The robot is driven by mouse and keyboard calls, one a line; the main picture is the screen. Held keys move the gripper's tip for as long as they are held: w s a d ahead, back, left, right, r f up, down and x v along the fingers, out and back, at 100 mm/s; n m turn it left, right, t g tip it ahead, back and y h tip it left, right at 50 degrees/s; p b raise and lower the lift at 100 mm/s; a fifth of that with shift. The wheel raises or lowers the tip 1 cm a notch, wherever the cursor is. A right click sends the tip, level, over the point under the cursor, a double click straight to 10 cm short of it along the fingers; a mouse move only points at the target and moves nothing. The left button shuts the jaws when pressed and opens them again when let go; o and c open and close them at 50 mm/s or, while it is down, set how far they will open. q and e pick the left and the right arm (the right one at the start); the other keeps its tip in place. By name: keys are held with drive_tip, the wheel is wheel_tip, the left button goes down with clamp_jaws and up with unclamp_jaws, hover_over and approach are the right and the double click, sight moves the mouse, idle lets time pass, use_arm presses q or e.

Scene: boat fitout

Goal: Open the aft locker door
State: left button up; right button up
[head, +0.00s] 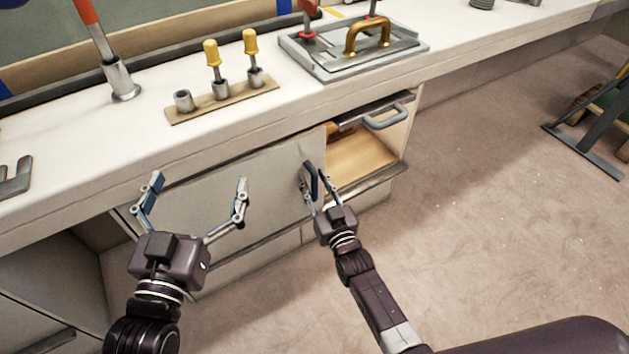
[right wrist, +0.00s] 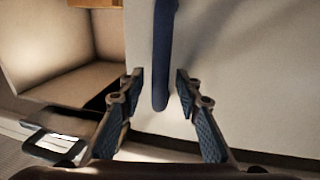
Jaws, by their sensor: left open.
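A dark blue bar handle (right wrist: 163,50) stands upright near the door's edge in the right wrist view. My right gripper (head: 314,182) is at this handle. In the right wrist view its two fingers (right wrist: 160,88) are apart, one on each side of the handle's lower end, with gaps visible. My left gripper (head: 197,190) is open and empty in front of the left part of the bench front. I cannot tell its distance from the panel.
Right of the door is an open compartment (head: 365,158) with a wooden bottom and a grey handle (head: 388,118) above it. The worktop (head: 150,138) carries a rack of yellow-handled tools (head: 222,103) and a grey plate with a brass handle (head: 368,37).

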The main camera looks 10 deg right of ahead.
drive_tip(key=s+d, duration=0.2)
drive_tip(key=s, duration=0.9)
drive_tip(key=shift+s+d, duration=0.2)
drive_tip(key=shift+s, duration=0.2)
